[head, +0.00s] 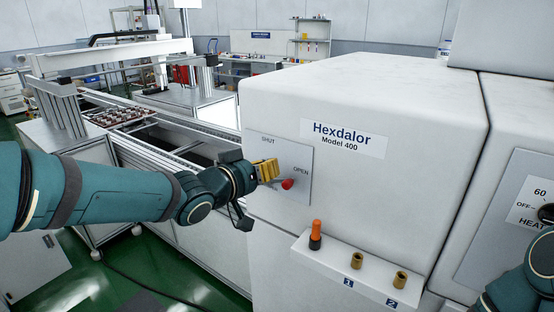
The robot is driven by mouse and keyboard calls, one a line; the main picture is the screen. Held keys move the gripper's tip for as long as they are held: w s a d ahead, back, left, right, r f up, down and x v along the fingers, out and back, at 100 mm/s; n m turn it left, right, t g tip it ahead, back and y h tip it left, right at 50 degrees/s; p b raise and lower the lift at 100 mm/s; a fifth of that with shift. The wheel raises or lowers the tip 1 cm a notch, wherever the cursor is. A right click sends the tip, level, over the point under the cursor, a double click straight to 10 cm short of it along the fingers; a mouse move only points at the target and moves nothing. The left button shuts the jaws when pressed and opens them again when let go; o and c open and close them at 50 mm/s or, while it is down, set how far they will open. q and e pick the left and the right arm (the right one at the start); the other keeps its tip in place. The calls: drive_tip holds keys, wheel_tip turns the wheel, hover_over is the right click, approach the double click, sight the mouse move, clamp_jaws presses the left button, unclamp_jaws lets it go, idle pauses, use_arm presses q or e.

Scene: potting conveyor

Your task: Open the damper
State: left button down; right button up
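The damper plate (300,155) is a grey panel on the front of the white Hexdalor Model 400 machine. It reads SHUT at upper left and OPEN at right. A red knob (287,184) shows just below and left of the word OPEN. The rest of its lever is hidden behind my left gripper. My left gripper (267,171), with yellow fingers, is in front of the plate's left part, close to the knob. I cannot tell whether it touches the lever or how far its fingers are apart. My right arm shows only at the lower right edge; its gripper is out of view.
Below the plate, a white ledge (345,268) holds an orange-and-black plug (316,235) and two brass sockets (356,260) marked 1 and 2. A heat dial panel (510,215) is at right. A conveyor (160,135) with a tray of pots (118,116) runs behind my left arm.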

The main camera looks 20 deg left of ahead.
use_arm(q)
drive_tip(key=shift+p+v, duration=0.3)
drive_tip(key=shift+v, duration=1.3)
drive_tip(key=d+f+n+g+y, duration=0.25)
drive_tip(key=f+g, duration=0.25)
drive_tip(key=f, duration=1.8)
drive_tip(key=s+d+f+g, duration=0.2)
drive_tip(key=s+f+g, duration=0.2)
drive_tip(key=s+f, duration=0.5)
drive_tip(key=s+d+f+g, duration=0.3)
drive_tip(key=s+f, duration=0.6)
drive_tip(key=f, duration=0.4)
drive_tip(key=shift+s+d+f+m+g, duration=0.15)
drive_tip(key=shift+d+f+m+g, duration=0.15)
drive_tip(key=shift+g, duration=0.3)
